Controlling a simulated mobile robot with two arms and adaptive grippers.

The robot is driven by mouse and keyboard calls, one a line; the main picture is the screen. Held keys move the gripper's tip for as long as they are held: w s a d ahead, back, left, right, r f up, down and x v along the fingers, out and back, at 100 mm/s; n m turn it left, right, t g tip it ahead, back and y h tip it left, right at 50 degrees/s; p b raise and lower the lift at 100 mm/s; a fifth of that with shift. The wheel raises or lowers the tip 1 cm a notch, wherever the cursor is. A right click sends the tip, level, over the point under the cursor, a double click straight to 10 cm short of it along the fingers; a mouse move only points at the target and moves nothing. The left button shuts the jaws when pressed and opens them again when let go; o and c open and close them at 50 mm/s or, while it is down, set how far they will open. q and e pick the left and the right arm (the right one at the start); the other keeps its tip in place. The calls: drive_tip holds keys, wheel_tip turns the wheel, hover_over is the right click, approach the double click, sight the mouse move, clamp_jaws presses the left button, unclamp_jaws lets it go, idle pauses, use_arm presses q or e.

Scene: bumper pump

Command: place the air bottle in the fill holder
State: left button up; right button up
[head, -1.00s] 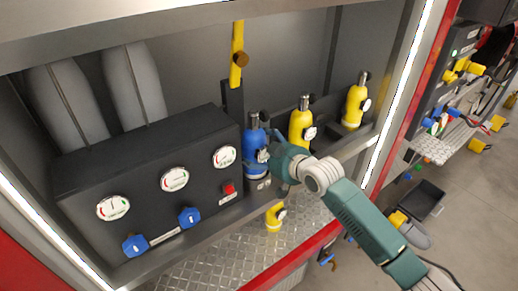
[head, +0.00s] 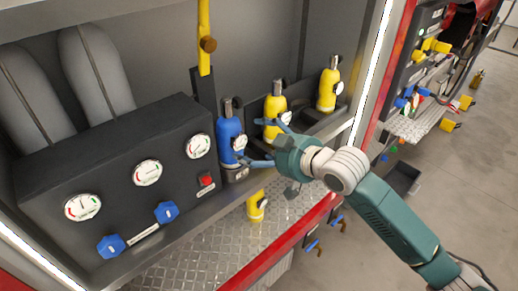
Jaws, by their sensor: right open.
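A blue air bottle (head: 229,138) with a grey valve stands upright in a small dark holder (head: 235,175) at the right end of the gauge panel. My right gripper (head: 250,142) is just to the right of the blue bottle. Its blue fingers are spread open and point towards the bottle, with nothing held between them. The lower fingertip is close to the bottle's lower gauge; I cannot tell whether it touches. The bottle's base is hidden in the holder. My left gripper is not in view.
A black panel (head: 105,150) with gauges and blue knobs stands left. Two yellow bottles, one nearer (head: 274,105) and one farther (head: 327,92), stand right of the blue one. Another yellow object (head: 256,205) is below the shelf. The compartment's bright post (head: 371,70) bounds the right.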

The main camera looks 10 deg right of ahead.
drive_tip(key=shift+s+d+r, duration=0.15)
drive_tip(key=shift+s+d, duration=0.05)
drive_tip(key=shift+s, duration=0.1)
